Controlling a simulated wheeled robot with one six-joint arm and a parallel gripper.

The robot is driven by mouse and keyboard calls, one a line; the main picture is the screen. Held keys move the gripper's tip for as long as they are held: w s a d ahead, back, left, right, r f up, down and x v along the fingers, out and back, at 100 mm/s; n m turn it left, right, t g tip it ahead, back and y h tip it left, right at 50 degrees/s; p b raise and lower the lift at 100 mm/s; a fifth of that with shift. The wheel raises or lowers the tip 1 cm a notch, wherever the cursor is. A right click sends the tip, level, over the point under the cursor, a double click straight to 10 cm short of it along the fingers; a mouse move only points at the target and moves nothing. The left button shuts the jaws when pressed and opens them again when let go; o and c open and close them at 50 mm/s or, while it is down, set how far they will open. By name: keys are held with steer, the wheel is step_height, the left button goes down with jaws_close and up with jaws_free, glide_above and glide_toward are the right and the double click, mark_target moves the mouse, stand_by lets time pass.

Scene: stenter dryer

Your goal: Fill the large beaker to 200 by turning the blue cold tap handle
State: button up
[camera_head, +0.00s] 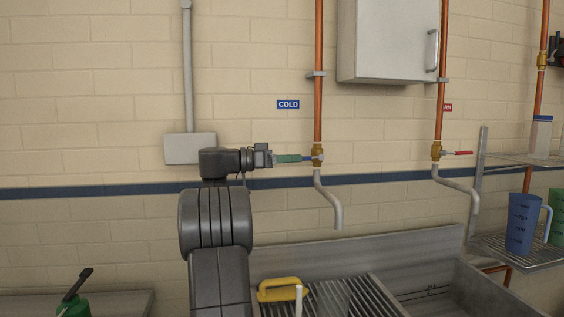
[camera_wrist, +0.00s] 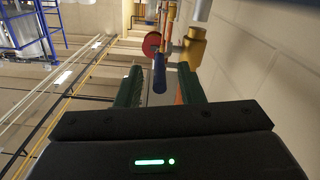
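The cold tap (camera_head: 318,152) is a brass valve on the left copper pipe, under a blue COLD sign (camera_head: 288,104). Its blue handle (camera_head: 307,157) points left toward my gripper (camera_head: 303,158). In the wrist view the blue handle (camera_wrist: 159,72) reaches between the two green fingertips of my gripper (camera_wrist: 160,75). The fingers are apart, with a gap visible on both sides of the handle. The grey spout (camera_head: 330,200) hangs over the sink; no water shows from it.
A yellow-handled item (camera_head: 280,290) lies on the grey sink (camera_head: 430,250). A second tap with a red handle (camera_head: 460,153) is to the right. A blue jug (camera_head: 522,225) stands on a wire shelf. A white cabinet (camera_head: 388,40) hangs above.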

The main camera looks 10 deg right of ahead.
mark_target(310, 158)
steer(key=shift+d, duration=1.7)
jaws_close()
